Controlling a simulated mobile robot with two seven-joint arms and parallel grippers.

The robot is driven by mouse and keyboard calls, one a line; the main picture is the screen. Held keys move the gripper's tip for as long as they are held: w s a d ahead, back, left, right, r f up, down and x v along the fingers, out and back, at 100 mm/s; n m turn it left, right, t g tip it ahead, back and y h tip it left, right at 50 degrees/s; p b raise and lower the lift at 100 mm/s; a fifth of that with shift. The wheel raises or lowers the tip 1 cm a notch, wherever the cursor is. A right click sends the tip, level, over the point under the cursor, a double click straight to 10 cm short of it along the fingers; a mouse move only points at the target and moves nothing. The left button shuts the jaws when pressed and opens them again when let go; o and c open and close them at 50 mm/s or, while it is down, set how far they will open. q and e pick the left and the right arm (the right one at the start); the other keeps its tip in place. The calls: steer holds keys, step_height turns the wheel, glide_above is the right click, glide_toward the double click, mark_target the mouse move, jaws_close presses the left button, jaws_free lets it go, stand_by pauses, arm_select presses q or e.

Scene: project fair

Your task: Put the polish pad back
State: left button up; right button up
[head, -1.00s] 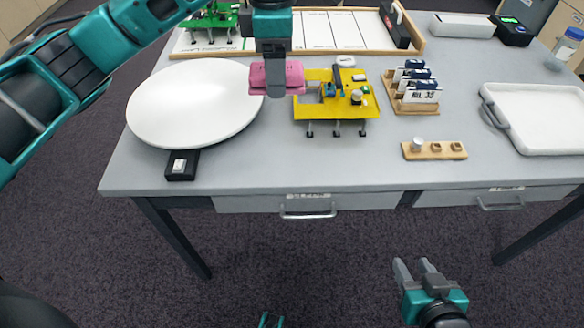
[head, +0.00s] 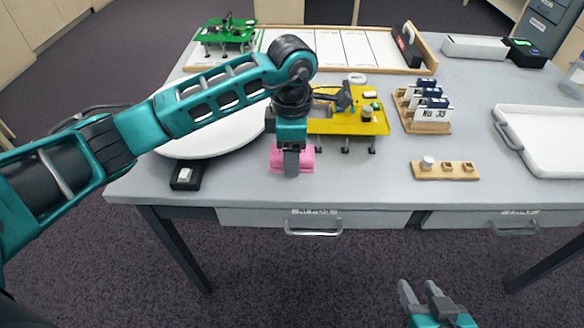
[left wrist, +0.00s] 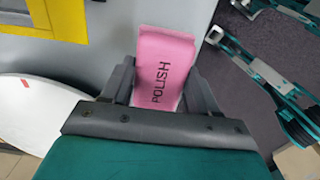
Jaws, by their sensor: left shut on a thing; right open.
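The pink polish pad (head: 307,159) is at the front of the grey table in the head view, left of centre. My left gripper (head: 291,165) points down and is shut on it, covering its middle. I cannot tell whether the pad touches the tabletop. My right gripper (head: 425,298) is open and empty, low in front of the table.
A white round disc (head: 215,135) and a small black block (head: 187,176) are to the left. A yellow board on legs (head: 345,122) stands just behind the pad. A wooden holder (head: 445,170), a card rack (head: 420,127) and a white tray (head: 550,150) are to the right.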

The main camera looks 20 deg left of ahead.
arm_select(q)
steer(key=shift+f+b, duration=0.3)
steer(key=shift+f, duration=1.95)
arm_select(e)
steer(key=shift+f, duration=0.25)
arm_select(q)
steer(key=shift+f, duration=0.25)
steer(key=o, duration=1)
steer(key=shift+r, duration=0.1)
arm_select(e)
steer(key=shift+f, duration=0.2)
arm_select(q)
steer(key=shift+r, duration=0.55)
step_height(320, 180, up, 11)
steer(key=shift+f+p, duration=0.15)
steer(key=shift+p, duration=0.55)
steer(key=shift+r, duration=0.3)
arm_select(e)
steer(key=shift+s+d+r, duration=0.2)
steer(key=shift+s+r, duration=0.05)
steer(key=shift+r, duration=0.1)
